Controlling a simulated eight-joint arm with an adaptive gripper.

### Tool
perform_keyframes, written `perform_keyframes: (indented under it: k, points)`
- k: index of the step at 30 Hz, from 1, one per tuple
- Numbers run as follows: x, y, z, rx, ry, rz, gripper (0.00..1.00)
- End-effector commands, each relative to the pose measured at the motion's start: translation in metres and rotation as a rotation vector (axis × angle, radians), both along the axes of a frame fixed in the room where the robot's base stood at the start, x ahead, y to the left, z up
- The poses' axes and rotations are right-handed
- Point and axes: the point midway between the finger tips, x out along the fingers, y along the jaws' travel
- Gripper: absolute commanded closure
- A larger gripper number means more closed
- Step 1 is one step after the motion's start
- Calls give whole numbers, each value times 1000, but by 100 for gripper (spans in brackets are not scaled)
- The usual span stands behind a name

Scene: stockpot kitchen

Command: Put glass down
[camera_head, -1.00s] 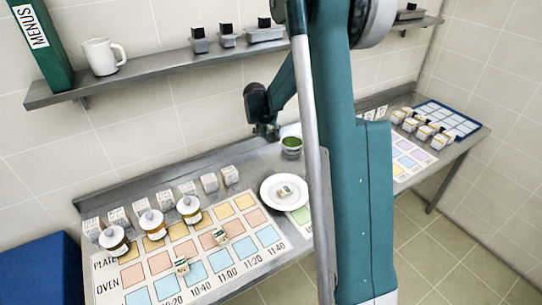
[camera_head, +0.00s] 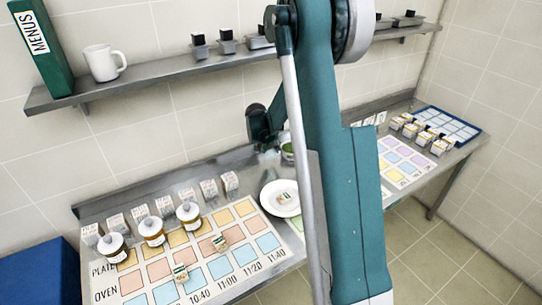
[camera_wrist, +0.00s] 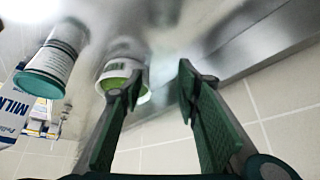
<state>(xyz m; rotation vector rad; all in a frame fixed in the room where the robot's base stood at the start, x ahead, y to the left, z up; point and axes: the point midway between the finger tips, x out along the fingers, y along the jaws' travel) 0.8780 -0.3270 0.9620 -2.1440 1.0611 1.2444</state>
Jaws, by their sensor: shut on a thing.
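My gripper (camera_head: 268,147) is low over the back of the metal counter, left of the container with green contents (camera_head: 288,150). It also shows in the wrist view (camera_wrist: 160,85), its two green-padded fingers apart with a gap between them. My gripper is shut on the glass, but the glass is clear and its outline hardly shows in either view. I cannot tell whether its base touches the counter. In the wrist view, the green container (camera_wrist: 122,72) is beyond the left finger and partly hidden by it. My arm hides part of it in the head view.
A timetable mat (camera_head: 235,265) with jars and small boxes fills the left counter. The blue tray (camera_head: 478,137) is far right. A shelf (camera_head: 150,85) runs above.

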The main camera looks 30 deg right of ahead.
Motion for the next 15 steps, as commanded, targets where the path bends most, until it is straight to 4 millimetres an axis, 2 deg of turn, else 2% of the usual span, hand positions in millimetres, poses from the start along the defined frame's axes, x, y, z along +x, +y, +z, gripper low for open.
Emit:
perform_keyframes:
  k: [15]
  points:
    - [0,0,-10,0,0,0,82]
